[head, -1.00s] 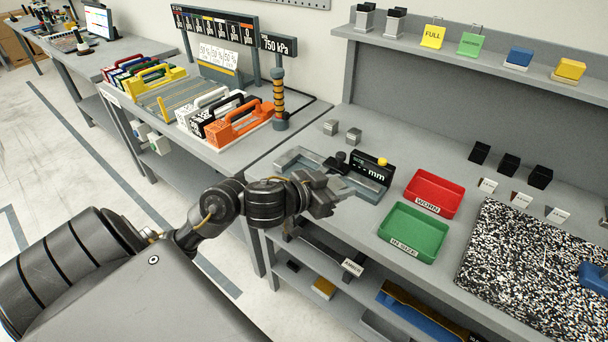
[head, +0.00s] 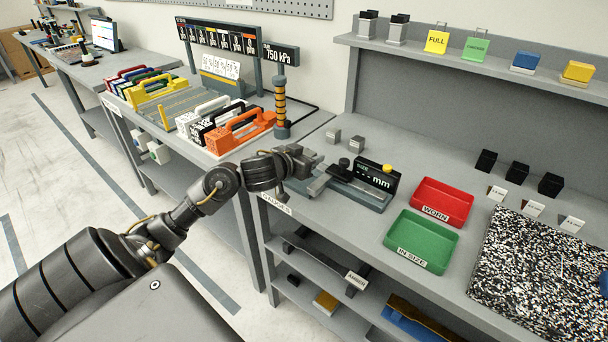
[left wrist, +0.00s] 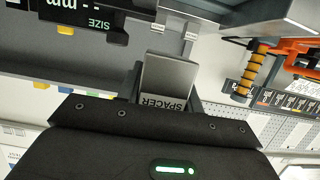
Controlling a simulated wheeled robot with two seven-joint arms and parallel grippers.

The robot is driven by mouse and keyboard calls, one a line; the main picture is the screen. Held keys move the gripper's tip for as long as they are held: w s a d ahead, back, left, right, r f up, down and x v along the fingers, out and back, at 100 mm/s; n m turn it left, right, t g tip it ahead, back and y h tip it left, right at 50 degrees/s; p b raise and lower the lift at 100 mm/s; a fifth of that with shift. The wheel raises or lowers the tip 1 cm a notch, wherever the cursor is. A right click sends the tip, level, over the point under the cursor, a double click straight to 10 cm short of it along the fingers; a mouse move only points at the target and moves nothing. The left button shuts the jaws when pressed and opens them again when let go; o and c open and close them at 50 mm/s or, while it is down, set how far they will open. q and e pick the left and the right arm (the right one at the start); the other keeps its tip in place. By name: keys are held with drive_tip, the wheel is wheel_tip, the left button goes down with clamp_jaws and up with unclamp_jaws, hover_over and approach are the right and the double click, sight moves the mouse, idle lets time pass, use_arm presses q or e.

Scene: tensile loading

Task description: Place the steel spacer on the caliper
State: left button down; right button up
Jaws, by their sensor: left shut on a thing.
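The caliper (head: 372,198) lies on the bench, with a dark "mm" display (head: 376,177) and a yellow button. Part of the caliper display shows at the top left of the left wrist view (left wrist: 75,12). My left gripper (head: 308,160) is above the caliper's left end and hides part of it. It is shut on the steel spacer (left wrist: 167,78), a grey block marked "SPACER" in the left wrist view. The spacer is close to the metal jaws (left wrist: 174,27) in that view; I cannot tell whether it touches them. My right gripper is not in view.
Two small grey blocks (head: 356,144) stand behind the caliper. A red "WORN" tray (head: 463,190) and a green "IN SIZE" tray (head: 400,225) are to its right. An orange-handled weight (head: 240,132) and a banded post (head: 281,105) stand to the left.

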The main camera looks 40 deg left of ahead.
use_arm(q)
drive_tip(key=shift+w+a+f, duration=0.35)
drive_tip(key=shift+a+f, duration=0.3)
drive_tip(key=shift+f, duration=0.2)
drive_tip(key=shift+w+a+f, duration=0.35)
drive_tip(key=shift+a+f, duration=0.25)
drive_tip(key=shift+f, duration=0.25)
drive_tip(key=shift+w+a+f, duration=0.1)
drive_tip(key=shift+a+f, duration=0.05)
drive_tip(key=shift+f, duration=1.55)
drive_tip(key=shift+f, duration=0.1)
drive_tip(key=c, duration=1.2)
unclamp_jaws()
drive_tip(key=shift+f, duration=0.1)
drive_tip(key=shift+r, duration=0.2)
drive_tip(key=v, duration=1.2)
